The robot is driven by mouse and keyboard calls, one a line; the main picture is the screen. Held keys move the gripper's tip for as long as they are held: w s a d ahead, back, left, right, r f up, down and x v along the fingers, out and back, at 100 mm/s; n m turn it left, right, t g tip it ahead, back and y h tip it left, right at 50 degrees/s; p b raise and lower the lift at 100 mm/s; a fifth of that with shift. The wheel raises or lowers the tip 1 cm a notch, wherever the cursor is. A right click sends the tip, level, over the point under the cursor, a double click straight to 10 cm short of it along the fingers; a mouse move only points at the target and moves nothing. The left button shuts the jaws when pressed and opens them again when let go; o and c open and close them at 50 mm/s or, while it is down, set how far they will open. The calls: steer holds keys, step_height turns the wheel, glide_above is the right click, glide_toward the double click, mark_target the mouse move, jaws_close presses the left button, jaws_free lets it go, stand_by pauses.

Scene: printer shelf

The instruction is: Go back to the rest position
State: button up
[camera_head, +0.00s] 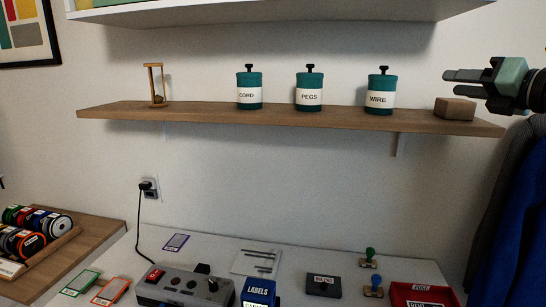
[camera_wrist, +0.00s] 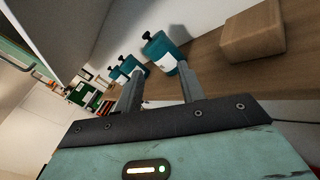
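My gripper (camera_head: 465,80) is at the right end of the wooden shelf in the head view, above and beside a small brown block (camera_head: 455,108). Its two fingers point left and stand apart with nothing between them. In the wrist view my gripper (camera_wrist: 157,82) also shows open fingers, with the teal canisters beyond them. The brown block (camera_wrist: 252,34) lies on the shelf at the upper right there, apart from the fingers.
The wooden shelf (camera_head: 200,111) holds teal canisters labelled CORD (camera_head: 249,88), PEGS (camera_head: 309,89) and WIRE (camera_head: 381,92), and a small wooden frame (camera_head: 155,85). A white shelf (camera_head: 290,12) hangs above. Dark clothing (camera_head: 505,215) hangs at right. A cluttered table (camera_head: 210,250) is below.

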steer(key=s+a+f+m+g+h, duration=0.2)
steer(key=s+a+f+m+g, duration=0.1)
steer(key=a+f+m, duration=0.55)
steer(key=s+a+f+m+g+h, duration=0.2)
steer(key=a+f+m+g, duration=0.1)
steer(key=a+f+m, duration=0.55)
steer(key=s+a+f+m+g+h, duration=0.1)
steer(key=s+a+f+m+g, duration=0.1)
steer(key=s, duration=0.6)
steer(key=s+a+f+m+g, duration=0.1)
steer(key=s+f+m+g, duration=0.3)
steer(key=s, duration=0.5)
steer(key=s+a+f+m+g+h, duration=0.1)
steer(key=s+a+f+m+g, duration=0.1)
steer(key=s+f, duration=0.4)
steer(key=s+m+g, duration=0.1)
steer(key=s+g, duration=0.1)
steer(key=shift+s+a+f+m+h, duration=0.2)
steer(key=shift+s+a+m+h, duration=0.1)
steer(key=shift+s+m, duration=0.1)
